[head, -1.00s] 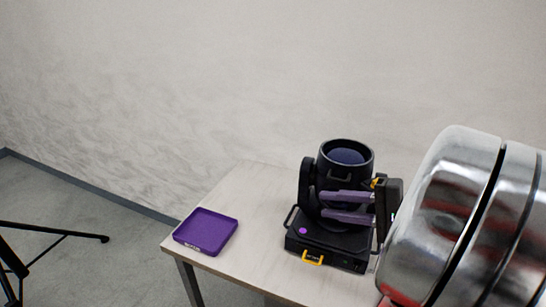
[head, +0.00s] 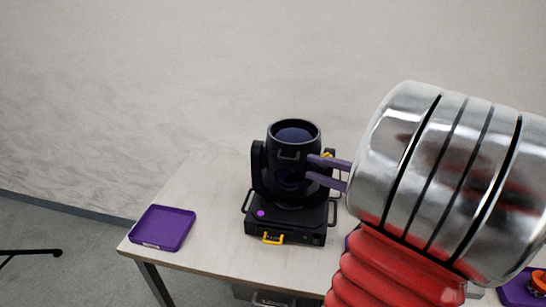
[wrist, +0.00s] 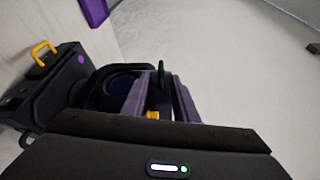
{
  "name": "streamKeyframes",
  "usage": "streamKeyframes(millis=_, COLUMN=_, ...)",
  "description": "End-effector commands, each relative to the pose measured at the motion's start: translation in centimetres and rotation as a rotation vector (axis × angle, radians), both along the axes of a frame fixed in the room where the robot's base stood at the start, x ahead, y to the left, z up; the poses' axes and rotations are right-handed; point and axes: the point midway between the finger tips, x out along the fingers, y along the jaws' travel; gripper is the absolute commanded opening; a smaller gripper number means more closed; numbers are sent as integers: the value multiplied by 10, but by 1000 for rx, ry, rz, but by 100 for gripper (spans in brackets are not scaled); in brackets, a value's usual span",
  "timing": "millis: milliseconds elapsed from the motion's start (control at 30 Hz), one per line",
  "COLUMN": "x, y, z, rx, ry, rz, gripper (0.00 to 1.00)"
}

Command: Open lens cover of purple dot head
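The black moving head (head: 290,165) stands on the table with its barrel tilted up. A purple dot (head: 261,213) marks its base, and the dot shows in the wrist view (wrist: 81,59). Its round lens end (head: 297,133) looks dark blue; I cannot tell the cover from the lens glass. My gripper (head: 312,170) reaches in from the right, its two purple fingers spread at the barrel's right side. In the wrist view the fingers (wrist: 158,92) stand apart, with a dark upright tab (wrist: 161,73) and a yellow piece (wrist: 153,114) seen between them. Contact is unclear.
A purple tray (head: 163,228) lies empty at the table's left end. Another purple tray (head: 515,291) with an orange-topped item is at the lower right. The pale table (head: 200,185) is clear between the left tray and the head. A wall stands behind.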

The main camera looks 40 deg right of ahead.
Motion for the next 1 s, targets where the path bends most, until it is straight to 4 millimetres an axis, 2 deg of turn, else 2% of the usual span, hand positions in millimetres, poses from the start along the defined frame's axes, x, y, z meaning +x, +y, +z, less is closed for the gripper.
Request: streamKeyframes(millis=1000, x=111, y=33, z=-10, rx=0, ry=-1, rz=7, gripper=26)
